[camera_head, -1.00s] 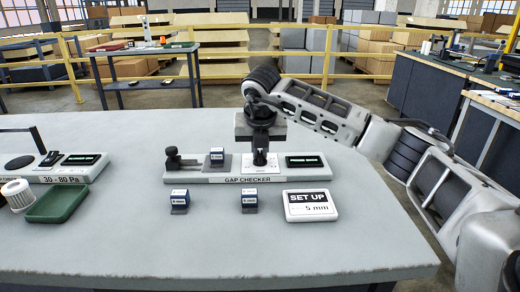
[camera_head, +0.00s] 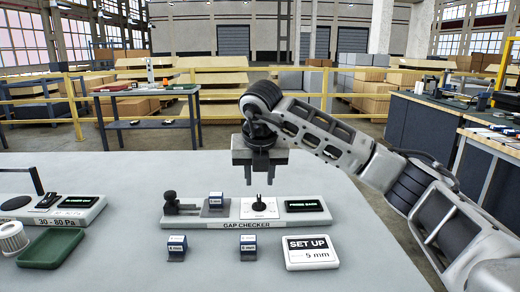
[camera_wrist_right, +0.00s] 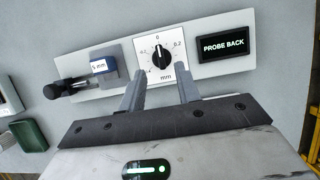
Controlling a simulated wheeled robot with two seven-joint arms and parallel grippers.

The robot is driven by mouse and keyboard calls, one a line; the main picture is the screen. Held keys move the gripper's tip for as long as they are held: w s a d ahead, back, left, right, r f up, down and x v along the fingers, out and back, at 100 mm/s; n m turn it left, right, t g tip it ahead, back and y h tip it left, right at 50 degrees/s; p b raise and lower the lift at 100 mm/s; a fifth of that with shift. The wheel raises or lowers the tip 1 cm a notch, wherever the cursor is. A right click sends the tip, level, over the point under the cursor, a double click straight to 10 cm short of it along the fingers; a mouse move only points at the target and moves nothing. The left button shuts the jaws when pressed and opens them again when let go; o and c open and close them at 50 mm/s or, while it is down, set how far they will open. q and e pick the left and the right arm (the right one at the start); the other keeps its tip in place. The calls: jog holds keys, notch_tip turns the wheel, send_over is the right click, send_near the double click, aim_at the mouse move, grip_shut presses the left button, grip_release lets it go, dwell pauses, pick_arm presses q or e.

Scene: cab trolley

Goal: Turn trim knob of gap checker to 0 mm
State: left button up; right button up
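The gap checker (camera_head: 228,224) is a long light panel on the grey table. Its black trim knob (camera_head: 259,203) stands on a white dial plate; in the right wrist view the knob (camera_wrist_right: 160,56) points up, close to the 0 mark. Its display (camera_wrist_right: 224,46) reads "PROBE BACK". A blue-and-white block (camera_wrist_right: 103,67) sits in the checker beside the black probe clamp. My right gripper (camera_head: 260,180) hangs above the knob with its fingers apart and empty; its fingers (camera_wrist_right: 160,92) show below the dial in the wrist view. My left gripper is not in view.
Two blue-and-white blocks (camera_head: 177,248) (camera_head: 248,247) and a "SET UP 5 mm" card (camera_head: 311,252) lie in front of the checker. A pressure device (camera_head: 60,211), green tray (camera_head: 52,248) and white filter (camera_head: 12,238) are at left. Bare table lies behind the checker.

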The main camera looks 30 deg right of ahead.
jog(key=v, duration=0.9)
jog(key=shift+r+p, duration=0.15)
jog(key=shift+p, duration=0.15)
